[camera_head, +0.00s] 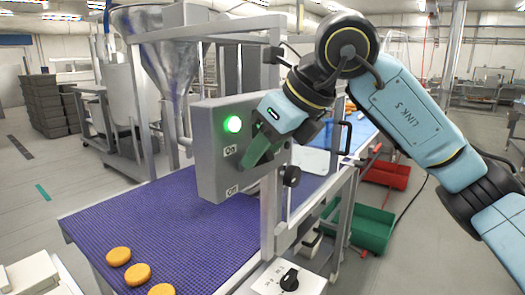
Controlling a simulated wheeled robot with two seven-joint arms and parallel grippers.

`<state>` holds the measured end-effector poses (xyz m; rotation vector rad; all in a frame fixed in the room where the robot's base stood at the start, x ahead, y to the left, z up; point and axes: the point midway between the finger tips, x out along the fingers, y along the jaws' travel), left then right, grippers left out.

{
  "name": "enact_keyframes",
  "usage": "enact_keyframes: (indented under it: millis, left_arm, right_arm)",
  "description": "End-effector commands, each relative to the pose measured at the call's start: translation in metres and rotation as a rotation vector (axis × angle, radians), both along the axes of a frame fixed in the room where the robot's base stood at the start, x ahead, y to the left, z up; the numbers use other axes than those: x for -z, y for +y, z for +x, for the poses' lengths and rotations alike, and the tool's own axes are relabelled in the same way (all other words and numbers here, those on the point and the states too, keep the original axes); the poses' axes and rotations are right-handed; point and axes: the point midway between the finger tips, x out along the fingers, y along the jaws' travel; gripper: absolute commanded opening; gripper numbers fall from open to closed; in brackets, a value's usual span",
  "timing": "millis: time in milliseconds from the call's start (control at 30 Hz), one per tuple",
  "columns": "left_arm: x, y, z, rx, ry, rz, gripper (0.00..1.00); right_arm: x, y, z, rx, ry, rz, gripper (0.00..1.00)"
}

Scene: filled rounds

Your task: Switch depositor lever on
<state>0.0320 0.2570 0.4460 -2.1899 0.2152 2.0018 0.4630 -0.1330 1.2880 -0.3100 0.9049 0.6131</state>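The grey depositor control box (215,165) stands above the belt, with a lit green lamp (233,124) and the labels "On" above and "Off" below on its front face. My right gripper (256,152) is at this face, right of the "On" label, its arm coming in from the right. A dark green piece shows at the gripper's end against the box. I cannot tell whether it is the lever or the fingers, so the lever's position is unclear. Whether the gripper is open or shut is also unclear. My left gripper is out of view.
Below is a purple-blue mesh belt (165,225) with orange rounds (137,274) at its near end. A black knob (292,176) sits right of the box. A rotary switch (289,279) is at the bottom. Green (368,228) and red (387,173) crates stand at right.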

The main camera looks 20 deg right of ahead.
Motion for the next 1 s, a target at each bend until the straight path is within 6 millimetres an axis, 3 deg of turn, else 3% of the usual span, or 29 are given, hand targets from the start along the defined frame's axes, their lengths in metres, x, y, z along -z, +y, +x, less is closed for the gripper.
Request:
enact_keyframes:
  millis: [533,700,1000]
  left_arm:
    - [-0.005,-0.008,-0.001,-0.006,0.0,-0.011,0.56]
    - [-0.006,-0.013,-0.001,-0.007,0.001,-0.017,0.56]
    - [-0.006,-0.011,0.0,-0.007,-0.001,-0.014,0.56]
  right_arm:
    - [-0.09,-0.04,-0.05,0.003,-0.004,0.001,0.38]
    - [-0.101,-0.045,-0.058,0.002,-0.003,-0.001,0.38]
    - [-0.103,-0.046,-0.059,0.001,-0.001,0.0,0.38]
